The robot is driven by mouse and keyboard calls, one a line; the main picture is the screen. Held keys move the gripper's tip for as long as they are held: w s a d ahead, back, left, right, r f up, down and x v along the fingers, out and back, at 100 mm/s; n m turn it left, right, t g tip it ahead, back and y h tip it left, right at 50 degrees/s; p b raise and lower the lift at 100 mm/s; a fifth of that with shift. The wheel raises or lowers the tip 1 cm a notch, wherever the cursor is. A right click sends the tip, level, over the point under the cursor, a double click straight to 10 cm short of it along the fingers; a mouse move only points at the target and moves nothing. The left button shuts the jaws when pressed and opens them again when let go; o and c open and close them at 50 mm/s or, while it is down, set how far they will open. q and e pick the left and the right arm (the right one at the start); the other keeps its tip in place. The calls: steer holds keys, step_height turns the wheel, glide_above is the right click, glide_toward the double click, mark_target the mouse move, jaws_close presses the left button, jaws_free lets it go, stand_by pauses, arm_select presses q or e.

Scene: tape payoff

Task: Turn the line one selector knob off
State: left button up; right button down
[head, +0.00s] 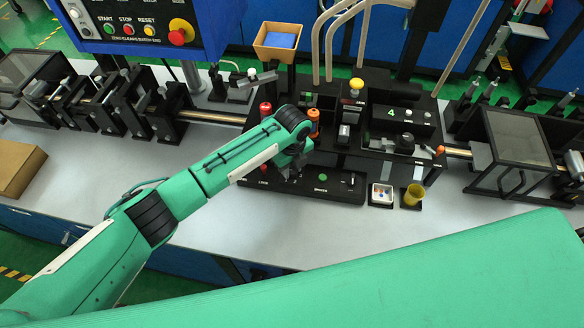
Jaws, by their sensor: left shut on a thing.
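My left arm reaches in from the lower left. Its gripper (291,174) points down at the left part of a low black control panel (335,192) at the front of the machine. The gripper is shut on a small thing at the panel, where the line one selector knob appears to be. The wrist and fingers hide the knob, so its angle cannot be told. Right of the gripper the panel has a green button (323,178) and a small lever switch (350,181). My right gripper is not in view.
A red-topped post (265,109) and an orange-topped post (314,115) stand close to my left wrist. The grey tabletop (330,235) in front is clear.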

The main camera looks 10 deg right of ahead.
mark_target(292, 170)
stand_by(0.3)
arm_select(q)
steer(key=o, duration=1)
steer(key=shift+c, duration=0.2)
step_height(292, 170, up, 14)
steer(key=b, duration=0.3)
steer(key=shift+b, duration=0.35)
steer(key=shift+f, duration=0.15)
